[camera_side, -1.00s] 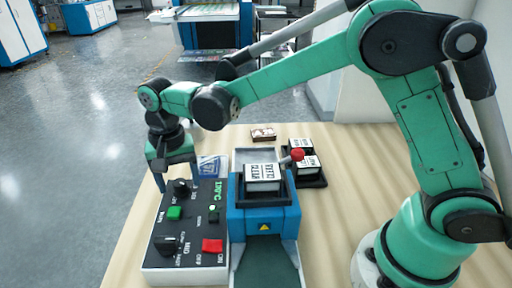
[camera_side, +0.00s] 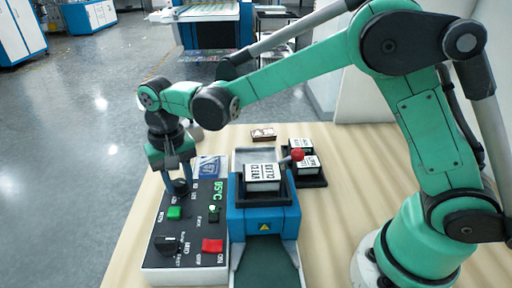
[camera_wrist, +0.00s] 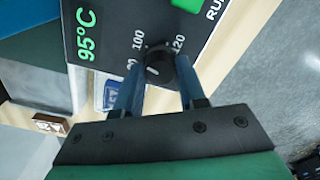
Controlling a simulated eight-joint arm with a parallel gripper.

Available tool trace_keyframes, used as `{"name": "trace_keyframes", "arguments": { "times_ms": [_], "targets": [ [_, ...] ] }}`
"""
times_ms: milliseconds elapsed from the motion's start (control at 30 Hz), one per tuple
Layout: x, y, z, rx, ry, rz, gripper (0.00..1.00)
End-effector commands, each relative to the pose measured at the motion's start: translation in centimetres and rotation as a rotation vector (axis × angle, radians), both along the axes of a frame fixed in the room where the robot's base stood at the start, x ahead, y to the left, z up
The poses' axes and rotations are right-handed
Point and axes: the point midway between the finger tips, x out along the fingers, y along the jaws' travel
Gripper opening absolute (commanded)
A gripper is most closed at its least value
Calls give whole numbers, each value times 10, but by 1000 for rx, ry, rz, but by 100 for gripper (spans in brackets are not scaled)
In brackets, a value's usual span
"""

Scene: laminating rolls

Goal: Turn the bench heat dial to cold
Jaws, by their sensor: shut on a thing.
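The bench heat dial (camera_side: 181,187) is a black round knob at the far end of the control panel (camera_side: 156,262). It also shows in the wrist view (camera_wrist: 158,72), between printed marks 100 and 120 and another partly hidden mark. My gripper (camera_side: 179,178) points down over it. In the wrist view its blue fingers (camera_wrist: 160,62) are shut on the dial's two sides. The display beside it reads 95°C in green (camera_wrist: 87,35). The dial's pointer is hard to read, and the fingers hide part of its scale.
The panel also has a green button (camera_side: 174,213), a red switch (camera_side: 212,246) and a second black knob (camera_side: 167,245). Right of it stands a blue laminator (camera_side: 264,222) with a red-knobbed lever (camera_side: 297,154). A black tray (camera_side: 318,181) holds cards.

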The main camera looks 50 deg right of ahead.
Motion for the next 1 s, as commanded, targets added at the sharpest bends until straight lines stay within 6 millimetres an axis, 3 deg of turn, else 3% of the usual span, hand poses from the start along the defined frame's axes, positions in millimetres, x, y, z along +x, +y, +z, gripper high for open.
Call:
{"name": "trace_keyframes", "arguments": {
  "times_ms": [1000],
  "targets": [
    [0, 0, 0, 0, 2, 964, 0]
  ]
}}
